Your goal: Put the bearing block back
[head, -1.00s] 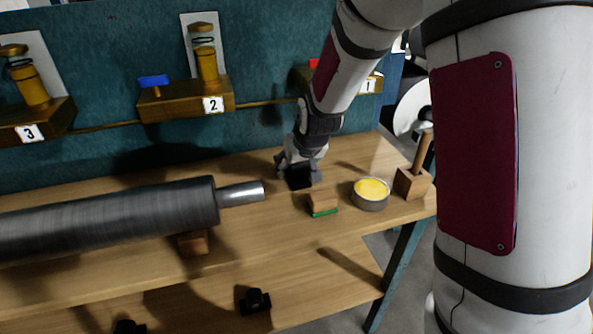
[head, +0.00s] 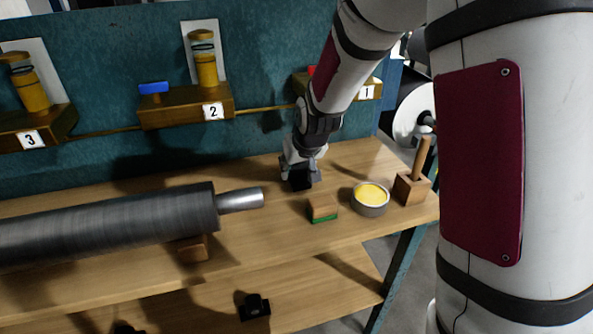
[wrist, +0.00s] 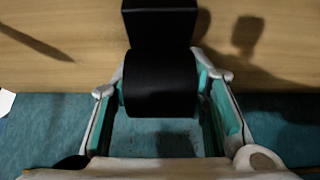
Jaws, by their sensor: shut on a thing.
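A black bearing block (head: 300,181) is at the back of the wooden bench, to the right of the roll's end. In the wrist view the block (wrist: 160,84) has a rounded body between my fingers and a square part reaching up the picture. My gripper (head: 301,172) is shut on the rounded body and points down. In the wrist view my gripper (wrist: 162,95) has a finger on each side of it. I cannot tell whether the block touches the bench top.
A grey roll (head: 110,223) with a bright shaft end (head: 241,199) lies at left on a wooden support (head: 193,249). A brush (head: 322,209), a yellow-filled tin (head: 370,197) and a wooden holder (head: 411,188) stand at right. Another black block (head: 254,306) is on the lower shelf.

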